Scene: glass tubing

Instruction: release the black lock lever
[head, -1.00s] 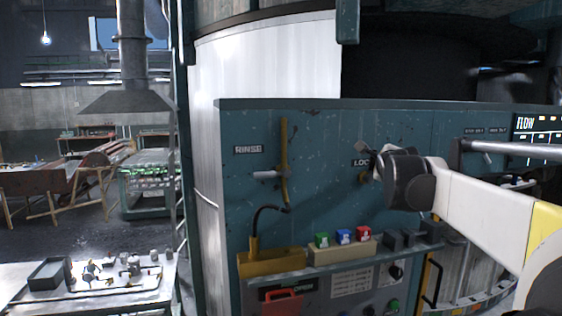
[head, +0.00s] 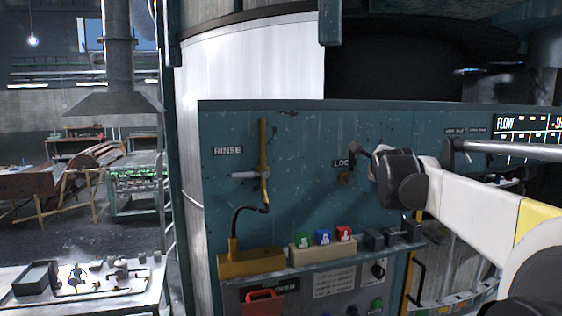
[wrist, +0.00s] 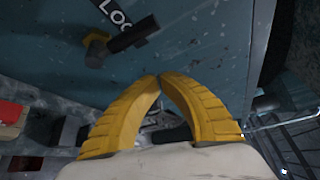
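The black lock lever (wrist: 133,35) shows in the wrist view, lying tilted across the end of the LOCK label (wrist: 115,12). In the head view my gripper is to the right of the lever and hides part of that area.
The teal panel (head: 305,135) carries a RINSE lever (head: 264,160) at the left. A shelf below holds a yellow box (head: 250,262), a block with green, blue and red switches (head: 323,246), and dark blocks. A table with fittings (head: 90,290) stands at lower left.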

